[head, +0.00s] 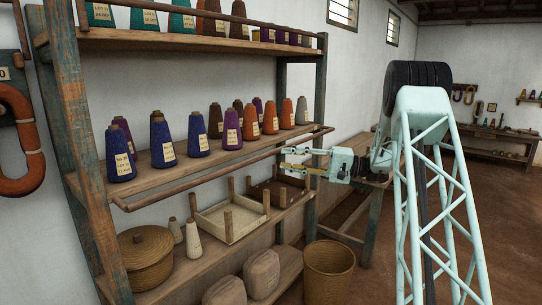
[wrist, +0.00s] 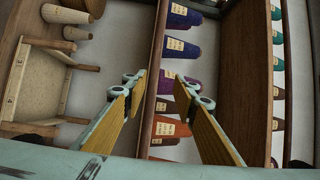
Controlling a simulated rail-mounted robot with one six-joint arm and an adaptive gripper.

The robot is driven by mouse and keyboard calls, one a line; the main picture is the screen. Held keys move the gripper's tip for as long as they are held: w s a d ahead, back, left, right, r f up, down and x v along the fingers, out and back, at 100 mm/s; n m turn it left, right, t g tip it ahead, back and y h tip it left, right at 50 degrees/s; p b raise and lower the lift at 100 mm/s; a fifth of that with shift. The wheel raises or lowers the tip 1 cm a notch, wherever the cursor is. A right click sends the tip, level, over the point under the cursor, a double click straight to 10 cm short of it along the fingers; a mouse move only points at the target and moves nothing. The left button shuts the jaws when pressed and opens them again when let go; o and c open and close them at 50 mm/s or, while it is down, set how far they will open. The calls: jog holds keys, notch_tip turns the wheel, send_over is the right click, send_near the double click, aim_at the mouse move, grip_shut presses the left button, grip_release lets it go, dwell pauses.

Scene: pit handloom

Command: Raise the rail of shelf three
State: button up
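Shelf three, taken as the middle board (head: 140,183), carries a row of cones. Its rail (head: 200,178) is a thin wooden bar along the front, sitting low, at or just below the board's edge. My gripper (head: 285,159) is open and empty near the right end of this rail, fingers pointing left toward the rack. In the wrist view the picture is turned sideways, and the open fingers (wrist: 158,83) stand on either side of a long brown bar (wrist: 154,90), which looks like the rail or the shelf edge. I cannot tell whether the fingers touch it.
Purple, blue, brown and orange cones (head: 233,128) stand close behind the rail. The shelf below holds a lidded basket (head: 147,258), pale cones and a tray with corner posts (head: 230,219). The top shelf's rail (head: 230,17) sits above its board. A bin (head: 328,270) stands below my gripper.

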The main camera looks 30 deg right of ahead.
aim_at(271, 153)
jog(key=w+d+f+t, duration=0.1)
jog(key=d+f+t, duration=0.1)
jog(key=d, duration=0.5)
jog(key=shift+d+f+m, duration=0.4)
jog(key=shift+f, duration=0.05)
jog(key=shift+w+a, duration=0.1)
jog(key=shift+w, duration=0.05)
jog(key=shift+b+x, duration=0.7)
jog(key=shift+x, duration=6.1)
jog(key=shift+w, duration=0.15)
jog(key=shift+c, duration=0.7)
grip_shut()
